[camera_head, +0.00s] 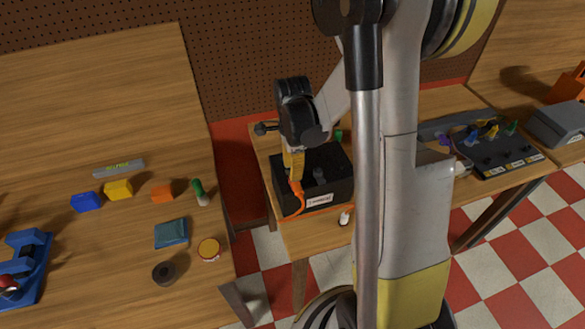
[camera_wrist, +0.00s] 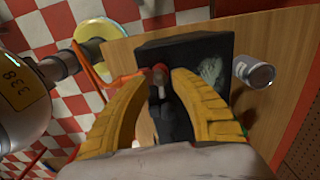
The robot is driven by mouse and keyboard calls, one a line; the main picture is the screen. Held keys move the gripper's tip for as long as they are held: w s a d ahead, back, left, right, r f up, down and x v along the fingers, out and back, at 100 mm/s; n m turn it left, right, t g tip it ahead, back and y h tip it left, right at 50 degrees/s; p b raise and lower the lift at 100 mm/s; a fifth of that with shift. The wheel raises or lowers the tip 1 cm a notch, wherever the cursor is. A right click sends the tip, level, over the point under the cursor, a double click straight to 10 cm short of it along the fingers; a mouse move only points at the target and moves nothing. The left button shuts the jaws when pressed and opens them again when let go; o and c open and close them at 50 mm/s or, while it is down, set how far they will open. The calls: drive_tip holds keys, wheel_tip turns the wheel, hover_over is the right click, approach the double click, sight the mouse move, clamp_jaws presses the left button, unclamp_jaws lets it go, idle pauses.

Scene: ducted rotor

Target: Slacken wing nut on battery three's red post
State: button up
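A black box-shaped battery (camera_head: 338,184) with a white label on its front stands on the wooden bench; the label is too small to read. In the wrist view its dark body (camera_wrist: 190,50) lies beyond the fingers. My gripper (camera_head: 294,185) reaches down at the battery's left side. In the wrist view my gripper (camera_wrist: 160,77) has its yellow fingertips either side of a red post top (camera_wrist: 160,68) with a grey piece below it. A narrow gap shows between the tips; whether they touch the piece is unclear. The wing nut's wings cannot be made out.
An orange cable (camera_head: 299,199) hangs by the battery's front left. A silver can (camera_wrist: 252,71) stands beside it in the wrist view. A dark tray with coloured pieces (camera_head: 493,150) is at right. A separate left table holds blocks and a teal cloth (camera_head: 171,233).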

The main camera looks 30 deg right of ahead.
clamp_jaws()
drive_tip(key=shift+n, duration=0.3)
drive_tip(key=n+b, duration=0.2)
drive_tip(key=n, duration=0.1)
drive_tip(key=shift+f+n, duration=0.1)
drive_tip(key=shift+n, duration=0.3)
drive_tip(key=n+b, duration=0.2)
drive_tip(key=n, duration=0.3)
drive_tip(key=n+b, duration=0.2)
drive_tip(key=n, duration=0.3)
drive_tip(key=shift+n, duration=0.4)
drive_tip(key=n, duration=0.5)
drive_tip(key=shift+b, duration=0.4)
drive_tip(key=shift+n, duration=0.4)
